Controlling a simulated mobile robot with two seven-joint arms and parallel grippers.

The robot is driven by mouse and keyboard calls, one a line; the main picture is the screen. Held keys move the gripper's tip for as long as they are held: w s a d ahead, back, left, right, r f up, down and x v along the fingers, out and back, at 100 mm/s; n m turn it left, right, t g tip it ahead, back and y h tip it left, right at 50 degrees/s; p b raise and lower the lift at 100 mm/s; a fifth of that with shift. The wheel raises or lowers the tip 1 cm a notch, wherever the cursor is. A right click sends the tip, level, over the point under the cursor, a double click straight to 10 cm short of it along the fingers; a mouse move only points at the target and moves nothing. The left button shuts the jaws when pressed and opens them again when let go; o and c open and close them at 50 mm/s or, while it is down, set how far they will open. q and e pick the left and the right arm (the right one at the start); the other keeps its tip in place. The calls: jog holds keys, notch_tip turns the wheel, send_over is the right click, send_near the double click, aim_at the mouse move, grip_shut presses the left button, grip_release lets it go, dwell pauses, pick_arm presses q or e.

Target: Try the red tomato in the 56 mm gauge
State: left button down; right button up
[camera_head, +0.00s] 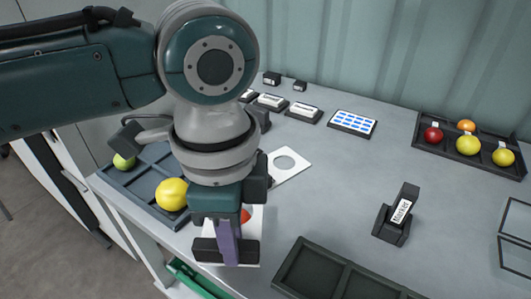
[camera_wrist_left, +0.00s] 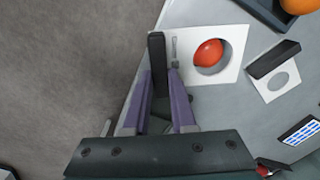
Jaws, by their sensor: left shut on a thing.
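A red tomato (camera_wrist_left: 207,52) lies at the hole of a white gauge plate (camera_wrist_left: 237,42) in the wrist view. Grey shows in the hole on its lower right side. I cannot tell whether it rests in the hole or passes through. The plate's mark is too small to read. My left gripper (camera_head: 228,250) is shut on the plate's black handle (camera_wrist_left: 157,62), with its purple fingers either side. In the head view the arm hides most of the plate (camera_head: 255,238), and only a sliver of the red tomato (camera_head: 245,215) shows. My right gripper is not in view.
A second gauge plate (camera_head: 301,157) lies behind. A dark tray (camera_head: 125,183) at left holds a yellow tomato (camera_head: 173,195) and a green one (camera_head: 124,162). Another tray (camera_head: 432,151) with several tomatoes is at right. A marker holder (camera_head: 389,228) and an empty tray (camera_head: 290,266) stand nearer.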

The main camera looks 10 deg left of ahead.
pick_arm(q)
jog(key=shift+f+b, duration=1)
jog(key=shift+f, duration=1)
dwell(0.6)
jog(key=shift+r, duration=0.1)
dwell(1.0)
jog(key=shift+r+p, duration=4.2)
jog(key=shift+p, duration=0.6)
jog(key=shift+w+f, duration=0.1)
